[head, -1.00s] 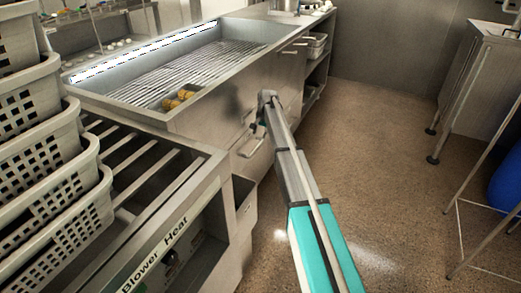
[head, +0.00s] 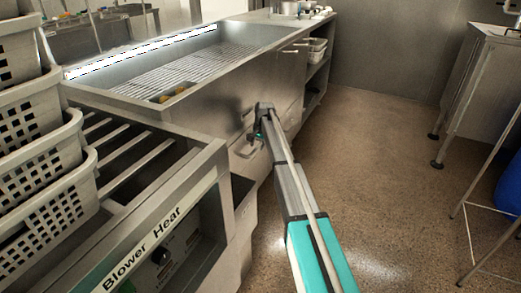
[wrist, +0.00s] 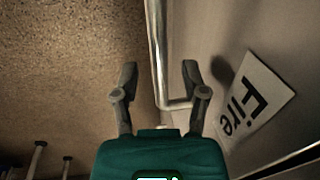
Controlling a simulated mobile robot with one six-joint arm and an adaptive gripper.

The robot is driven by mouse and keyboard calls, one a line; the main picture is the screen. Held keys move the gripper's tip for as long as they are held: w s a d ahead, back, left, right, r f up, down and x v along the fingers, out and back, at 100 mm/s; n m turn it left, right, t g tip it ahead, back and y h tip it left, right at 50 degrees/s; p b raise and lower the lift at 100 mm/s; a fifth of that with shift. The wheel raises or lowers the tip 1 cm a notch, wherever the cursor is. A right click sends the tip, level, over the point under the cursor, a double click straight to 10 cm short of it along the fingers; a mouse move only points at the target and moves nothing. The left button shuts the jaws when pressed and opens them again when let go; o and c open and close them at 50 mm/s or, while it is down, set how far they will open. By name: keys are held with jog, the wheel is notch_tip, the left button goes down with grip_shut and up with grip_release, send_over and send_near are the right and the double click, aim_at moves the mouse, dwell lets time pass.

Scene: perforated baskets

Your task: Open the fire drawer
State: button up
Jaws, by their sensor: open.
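The fire drawer is a steel front (wrist: 215,40) in the wrist view, with a white label reading "Fire" (wrist: 252,98). A metal bar handle (wrist: 157,35) stands out from it. My gripper (wrist: 160,75) is open, with one dark finger on each side of the handle in the picture. I cannot tell whether either finger touches it. In the head view my gripper (head: 257,142) is at the lower front of the steel counter, by the handle (head: 243,151). The drawer looks flush there, but my arm hides part of it.
A stack of perforated baskets (head: 45,160) stands at the near left on a unit marked "Blower Heat" (head: 140,250). The counter holds a wide steel basin (head: 125,100). Open floor (head: 375,150) lies right of my arm. A metal stand (head: 470,205) is at the right edge.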

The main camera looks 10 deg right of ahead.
jog(key=shift+f, duration=0.25)
grip_shut()
dwell(0.3)
